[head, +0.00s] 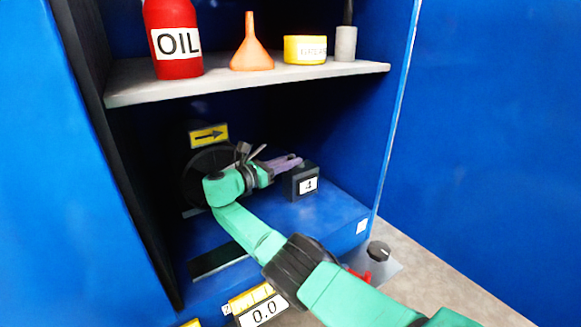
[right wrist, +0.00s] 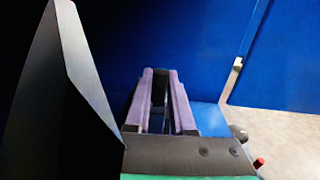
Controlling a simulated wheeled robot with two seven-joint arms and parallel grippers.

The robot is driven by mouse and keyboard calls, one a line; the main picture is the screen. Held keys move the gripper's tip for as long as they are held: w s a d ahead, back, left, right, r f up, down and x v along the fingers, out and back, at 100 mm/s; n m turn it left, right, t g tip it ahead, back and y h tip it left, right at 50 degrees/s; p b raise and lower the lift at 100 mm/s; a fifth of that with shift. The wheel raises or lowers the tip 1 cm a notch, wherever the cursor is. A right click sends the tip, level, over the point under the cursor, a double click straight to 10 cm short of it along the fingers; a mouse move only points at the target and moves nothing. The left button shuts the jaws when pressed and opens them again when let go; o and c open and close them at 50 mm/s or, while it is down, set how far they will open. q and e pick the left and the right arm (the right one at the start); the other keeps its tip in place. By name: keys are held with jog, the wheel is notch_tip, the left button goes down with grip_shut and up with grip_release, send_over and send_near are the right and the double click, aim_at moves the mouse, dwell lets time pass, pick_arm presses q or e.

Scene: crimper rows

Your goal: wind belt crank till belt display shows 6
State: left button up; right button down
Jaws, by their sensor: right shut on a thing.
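A dark round crank wheel (head: 196,178) is at the back of the blue cabinet's lower bay, partly hidden by my right arm. A small dark display box (head: 308,184) to its right reads 4. My right gripper (head: 287,163), with purple fingers, is in front of the wheel, beside the box. In the right wrist view its fingers are shut on a dark upright piece, seemingly the crank's handle (right wrist: 160,85). How the handle joins the wheel is hidden. My left gripper is not in view.
A yellow arrow label (head: 208,136) above the wheel points right. The shelf (head: 130,86) overhead holds a red oil bottle (head: 174,38), an orange funnel (head: 252,48), a yellow tin (head: 305,49) and a grey object. Another display (head: 264,312) below reads 0.0. A black knob (head: 379,251) sits right.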

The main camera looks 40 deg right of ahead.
jog(key=shift+d, duration=0.1)
dwell(0.3)
jog(key=c, duration=0.8)
grip_release()
jog(key=shift+f, duration=0.1)
jog(key=shift+o, duration=0.2)
jog(key=shift+a, duration=0.35)
jog(key=a, duration=0.6)
jog(key=shift+s+a, duration=0.2)
jog(key=shift+a, duration=0.15)
